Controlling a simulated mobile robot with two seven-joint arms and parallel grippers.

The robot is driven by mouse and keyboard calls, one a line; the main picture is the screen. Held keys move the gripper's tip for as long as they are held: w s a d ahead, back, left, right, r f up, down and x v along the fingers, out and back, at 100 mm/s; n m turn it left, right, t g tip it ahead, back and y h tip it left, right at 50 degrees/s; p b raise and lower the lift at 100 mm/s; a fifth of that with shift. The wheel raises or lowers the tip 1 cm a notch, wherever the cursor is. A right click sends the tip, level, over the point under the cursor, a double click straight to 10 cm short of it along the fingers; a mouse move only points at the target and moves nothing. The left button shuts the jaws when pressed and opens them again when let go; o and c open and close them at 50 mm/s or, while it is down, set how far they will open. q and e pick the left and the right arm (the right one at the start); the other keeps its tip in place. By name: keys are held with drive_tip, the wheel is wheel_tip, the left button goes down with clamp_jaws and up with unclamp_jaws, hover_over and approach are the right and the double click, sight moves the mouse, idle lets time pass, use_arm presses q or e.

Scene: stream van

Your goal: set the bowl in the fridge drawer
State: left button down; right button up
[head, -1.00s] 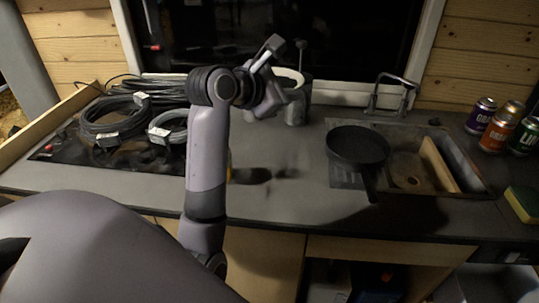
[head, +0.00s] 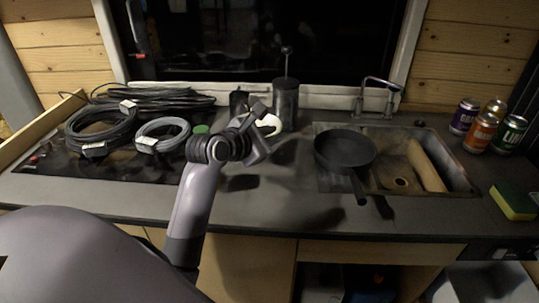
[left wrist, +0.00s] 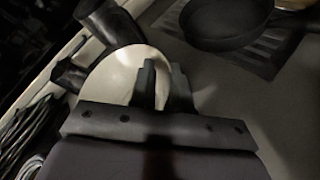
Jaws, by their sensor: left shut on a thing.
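The white bowl (left wrist: 112,76) is in the left wrist view, tilted, with its rim at the fingers of my left gripper (left wrist: 163,78). The gripper is shut on it. In the head view my left gripper (head: 258,135) is above the back of the dark counter, and a sliver of the bowl (head: 272,124) shows behind it; the rest is hidden. I cannot make out the fridge drawer for certain; a pale grey open box-like thing (head: 490,282) shows at the lower right, below the counter. My right gripper is not in view.
A dark canister (head: 286,100) stands close behind the bowl. A black pan (head: 345,148) rests over the sink (head: 455,178). Cans (head: 481,132) and a sponge (head: 513,201) are at the right. Cable coils (head: 100,130) lie at the left. The counter front is mostly clear.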

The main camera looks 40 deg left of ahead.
use_arm(q)
drive_tip(key=shift+f, duration=2.75)
drive_tip(key=shift+f, duration=0.1)
drive_tip(key=c, duration=1.1)
unclamp_jaws()
drive_tip(key=shift+f, duration=0.1)
